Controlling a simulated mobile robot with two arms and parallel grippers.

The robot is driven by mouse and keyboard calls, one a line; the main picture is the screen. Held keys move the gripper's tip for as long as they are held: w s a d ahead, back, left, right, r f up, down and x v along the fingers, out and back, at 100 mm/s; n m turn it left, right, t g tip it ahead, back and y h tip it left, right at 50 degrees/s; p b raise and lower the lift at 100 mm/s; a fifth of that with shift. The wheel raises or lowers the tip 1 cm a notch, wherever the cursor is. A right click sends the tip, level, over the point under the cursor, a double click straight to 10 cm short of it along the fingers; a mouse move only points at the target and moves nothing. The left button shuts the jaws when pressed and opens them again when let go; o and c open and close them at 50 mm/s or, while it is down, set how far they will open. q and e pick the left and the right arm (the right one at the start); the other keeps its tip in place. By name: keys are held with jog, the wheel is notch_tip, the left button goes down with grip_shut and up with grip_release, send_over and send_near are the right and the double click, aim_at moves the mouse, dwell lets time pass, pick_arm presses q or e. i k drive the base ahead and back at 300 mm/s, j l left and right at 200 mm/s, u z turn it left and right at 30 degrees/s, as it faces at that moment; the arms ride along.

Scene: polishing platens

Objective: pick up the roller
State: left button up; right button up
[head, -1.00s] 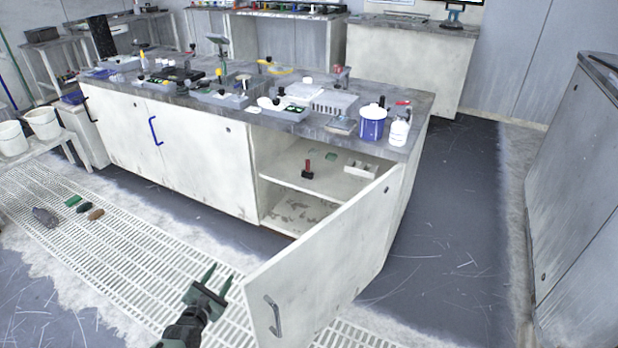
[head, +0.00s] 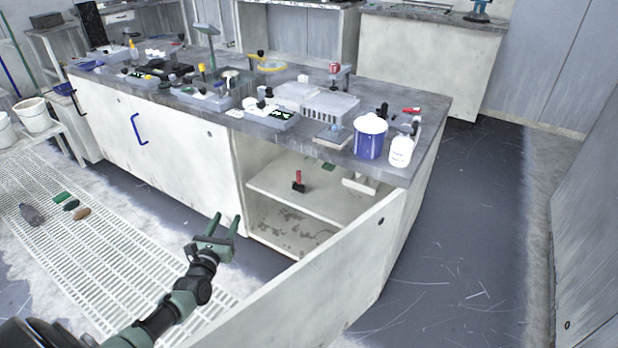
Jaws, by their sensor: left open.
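A small upright tool with a red handle and a black base (head: 298,182), which looks like the roller, stands on the middle shelf (head: 318,204) inside the open cabinet. It is too small to make out fully. My left gripper (head: 225,222) is open and empty, its two green fingers pointing up and away in front of the cabinet. It is to the left of and lower in the picture than the red-handled tool, and clear of it. My right gripper is not in view.
The open cabinet door (head: 310,275) swings out toward me at the right of the opening. A white holder (head: 360,183) sits on the shelf's right side. The worktop above carries a blue pot (head: 370,138), a white bottle (head: 401,151) and a grey rack (head: 327,105).

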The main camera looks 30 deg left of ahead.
aim_at(296, 185)
jog(key=i, duration=0.55)
jog(key=i+l, duration=0.15)
jog(key=i, duration=0.45)
